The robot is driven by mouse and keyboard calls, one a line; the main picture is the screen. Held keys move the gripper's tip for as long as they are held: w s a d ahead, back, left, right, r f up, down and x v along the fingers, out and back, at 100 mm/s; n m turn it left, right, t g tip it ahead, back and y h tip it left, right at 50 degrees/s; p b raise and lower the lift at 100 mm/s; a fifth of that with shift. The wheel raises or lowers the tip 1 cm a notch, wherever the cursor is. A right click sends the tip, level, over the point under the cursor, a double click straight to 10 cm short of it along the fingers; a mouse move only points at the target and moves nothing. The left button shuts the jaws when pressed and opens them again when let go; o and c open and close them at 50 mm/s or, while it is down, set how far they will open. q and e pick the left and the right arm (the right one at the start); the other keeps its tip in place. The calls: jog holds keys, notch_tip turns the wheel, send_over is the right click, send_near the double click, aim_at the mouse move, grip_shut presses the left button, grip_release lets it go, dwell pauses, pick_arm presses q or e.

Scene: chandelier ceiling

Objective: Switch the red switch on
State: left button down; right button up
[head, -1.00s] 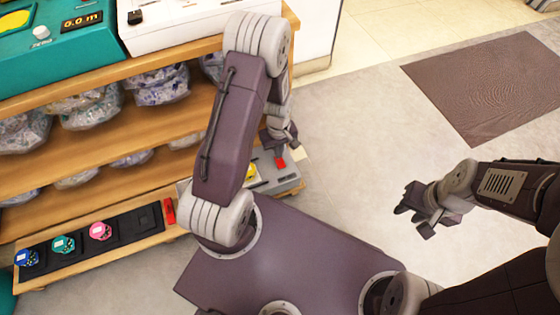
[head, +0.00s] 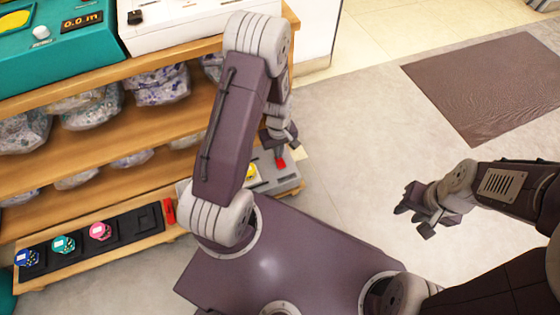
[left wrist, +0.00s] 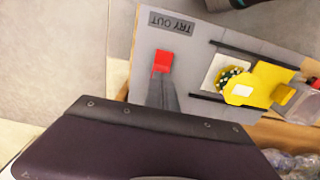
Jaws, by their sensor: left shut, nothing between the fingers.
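The red switch (head: 281,163) is on a grey panel (head: 285,180) at the end of the shelf in the head view. In the left wrist view the red switch (left wrist: 163,57) sits below a "TRY OUT" label on the grey panel. My left gripper (head: 279,148) is shut and empty. Its fingers (left wrist: 162,92) overlap the lower edge of the switch in the left wrist view; I cannot tell whether they touch it. My right gripper (head: 416,220) is open and empty above the floor, away from the panel.
The panel also carries a yellow piece (left wrist: 262,85) between black rails. Wooden shelves (head: 110,100) with bagged goods stand at left. A black tray (head: 130,228) with coloured round items lies on the lowest shelf. Open floor and a brown mat (head: 490,85) are at right.

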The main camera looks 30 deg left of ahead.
pick_arm(q)
jog(key=shift+f+b, duration=0.5)
jog(key=shift+f, duration=0.4)
dwell(0.5)
notch_tip(320, 180, up, 7)
jog(key=p, duration=0.7)
jog(key=shift+p, duration=0.3)
